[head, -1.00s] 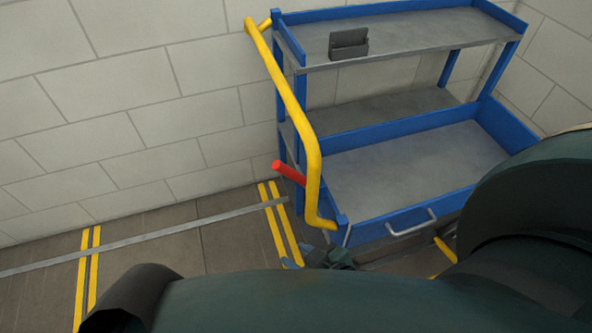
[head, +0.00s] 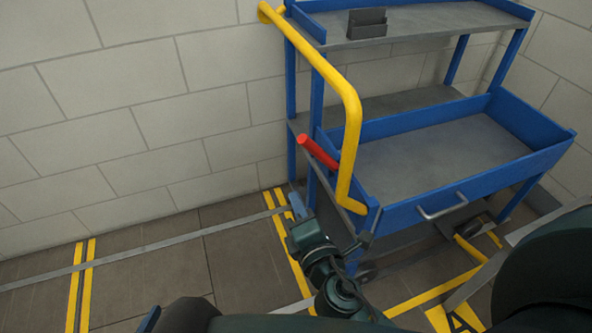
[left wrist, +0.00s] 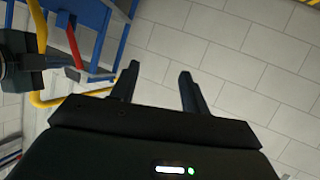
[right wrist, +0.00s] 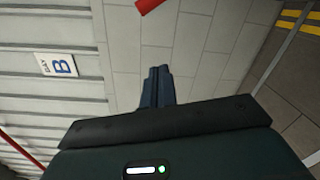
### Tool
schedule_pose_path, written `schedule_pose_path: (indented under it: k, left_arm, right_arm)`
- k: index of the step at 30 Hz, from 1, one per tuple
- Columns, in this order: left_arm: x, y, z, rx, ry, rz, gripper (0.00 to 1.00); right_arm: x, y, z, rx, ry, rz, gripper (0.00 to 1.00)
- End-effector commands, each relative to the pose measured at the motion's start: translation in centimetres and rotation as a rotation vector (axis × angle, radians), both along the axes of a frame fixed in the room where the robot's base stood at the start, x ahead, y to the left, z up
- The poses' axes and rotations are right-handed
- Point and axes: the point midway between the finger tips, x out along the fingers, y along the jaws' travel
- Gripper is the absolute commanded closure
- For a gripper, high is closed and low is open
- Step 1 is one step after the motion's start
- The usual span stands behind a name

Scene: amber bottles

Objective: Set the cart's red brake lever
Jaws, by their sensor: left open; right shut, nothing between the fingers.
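The red brake lever (head: 318,152) sticks out up and left from the cart's near left end, beside the yellow push handle (head: 351,120). The lever also shows in the left wrist view (left wrist: 74,45), and part of it at the top edge of the right wrist view (right wrist: 148,5). My right gripper (head: 297,204) is shut and empty, below the lever in the head view and apart from it. Its closed fingers show in the right wrist view (right wrist: 158,72). My left gripper (left wrist: 158,75) is open and empty, its fingers in front of the wall in its own view.
The blue cart (head: 470,190) has grey shelves and stands near the block wall. A dark holder (head: 367,22) sits on its top shelf. Yellow floor lines (head: 82,285) and open floor lie to the left. A "B" sign (right wrist: 57,65) shows in the right wrist view.

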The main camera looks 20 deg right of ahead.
Motion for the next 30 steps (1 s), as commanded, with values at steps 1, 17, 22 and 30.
schedule_pose_path:
  k: [1,17,22,30]
  left_arm:
    - [0.0,0.0,-0.3,-0.004,-0.005,0.000,0.54]
    - [0.0,-0.1,0.0,-0.010,-0.011,0.001,0.54]
    - [0.0,-0.2,0.2,-0.011,0.000,-0.001,0.54]
    - [0.0,-0.6,-0.4,-0.013,0.038,-0.011,0.54]
  right_arm:
    - [0.2,0.2,0.0,-0.045,-0.024,0.003,1.00]
    - [0.6,0.4,0.8,-0.120,-0.059,0.005,1.00]
    - [2.6,0.4,1.1,-0.120,-0.061,0.005,1.00]
    - [8.3,0.3,1.2,-0.119,-0.061,0.004,1.00]
